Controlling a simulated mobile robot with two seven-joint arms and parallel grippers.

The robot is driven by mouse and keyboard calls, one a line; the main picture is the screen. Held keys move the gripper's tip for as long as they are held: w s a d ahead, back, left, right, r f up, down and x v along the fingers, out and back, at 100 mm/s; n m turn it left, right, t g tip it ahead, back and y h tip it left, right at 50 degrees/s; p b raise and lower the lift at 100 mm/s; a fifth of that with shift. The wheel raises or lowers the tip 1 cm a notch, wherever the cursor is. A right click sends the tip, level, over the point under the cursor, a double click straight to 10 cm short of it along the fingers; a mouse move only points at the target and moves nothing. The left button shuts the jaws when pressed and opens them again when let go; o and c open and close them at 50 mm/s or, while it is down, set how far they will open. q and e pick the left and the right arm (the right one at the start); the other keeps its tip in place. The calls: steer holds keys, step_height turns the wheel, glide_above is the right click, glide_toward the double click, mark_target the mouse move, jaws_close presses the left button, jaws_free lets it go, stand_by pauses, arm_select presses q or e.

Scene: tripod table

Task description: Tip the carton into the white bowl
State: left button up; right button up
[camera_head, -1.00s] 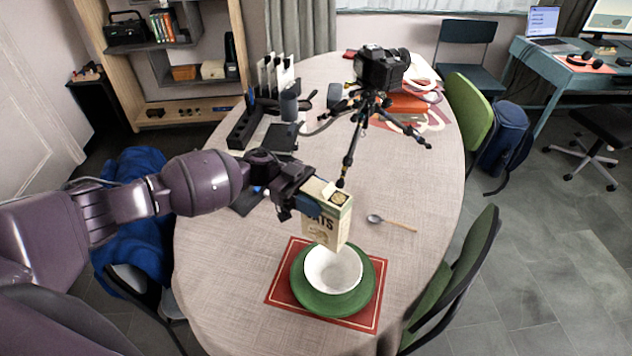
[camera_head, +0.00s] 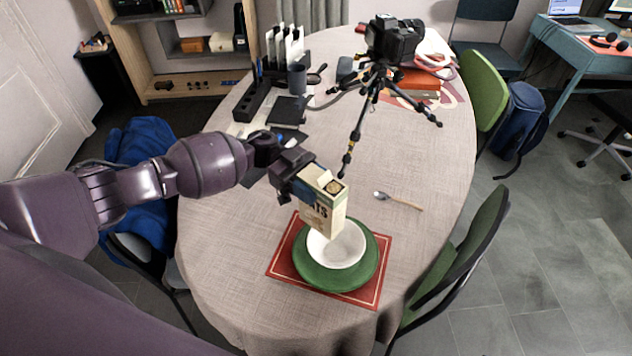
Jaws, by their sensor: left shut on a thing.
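The carton (camera_head: 323,212) is a cream and green box with dark lettering and an opening on its top. My left gripper (camera_head: 306,184) is shut on the carton's upper part and holds it slightly tilted, above the back left of the bowl. The white bowl (camera_head: 345,249) stands on a green plate (camera_head: 310,272) on a red placemat (camera_head: 368,297). The carton's lower end covers part of the bowl's back rim; I cannot tell whether they touch. The bowl's visible inside looks empty. My right gripper is not in view.
A camera on a black tripod (camera_head: 366,107) stands behind the carton, one leg close to it. A spoon (camera_head: 398,200) lies right of the carton. A black organizer (camera_head: 262,85) is at the back left. Green chairs (camera_head: 455,270) flank the table's right edge. The right tabletop is fairly clear.

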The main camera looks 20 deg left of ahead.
arm_select(q)
steer(key=shift+w+f, duration=0.1)
steer(key=shift+f, duration=0.5)
steer(key=shift+a+r+t+y, duration=0.1)
steer(key=shift+r+t+y, duration=0.15)
steer(key=shift+y, duration=0.25)
steer(key=shift+f, duration=0.2)
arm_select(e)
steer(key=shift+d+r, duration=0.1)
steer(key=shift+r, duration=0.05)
arm_select(q)
steer(key=shift+r+p, duration=0.1)
steer(key=shift+p, duration=0.2)
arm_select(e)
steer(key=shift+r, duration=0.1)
arm_select(q)
steer(key=shift+a+r+t+y+p, duration=0.1)
steer(key=shift+r+t+y+p, duration=0.15)
steer(key=shift+y+p, duration=0.45)
steer(key=shift+f, duration=0.1)
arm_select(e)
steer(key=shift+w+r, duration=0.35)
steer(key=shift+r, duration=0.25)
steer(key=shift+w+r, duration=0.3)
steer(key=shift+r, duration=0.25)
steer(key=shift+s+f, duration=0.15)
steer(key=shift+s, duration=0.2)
